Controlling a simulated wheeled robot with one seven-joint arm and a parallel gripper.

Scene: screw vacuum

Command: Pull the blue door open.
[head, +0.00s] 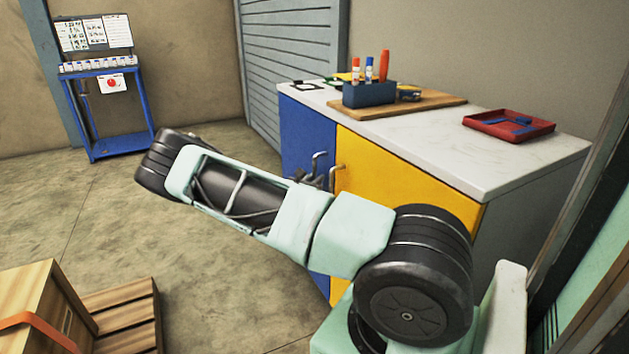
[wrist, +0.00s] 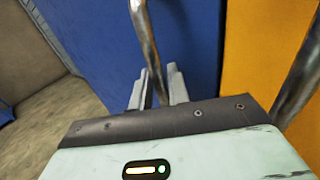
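The blue door (head: 306,135) is the left front of a low cabinet and looks closed, level with the yellow door beside it. It also fills the upper middle of the wrist view (wrist: 95,45). Its curved metal handle (head: 318,160) runs down between my fingers in the wrist view (wrist: 144,35). My gripper (wrist: 159,85) has one finger on each side of the handle, with almost no gap, and appears shut on it. In the head view, my arm partly hides the gripper (head: 312,181) and the lower blue door.
The yellow door (head: 400,190) has its own handle (head: 335,178) just right of my gripper. The white countertop (head: 440,140) holds a wooden board, a pen holder and a red tray (head: 508,125). Wooden crates (head: 118,310) stand at lower left.

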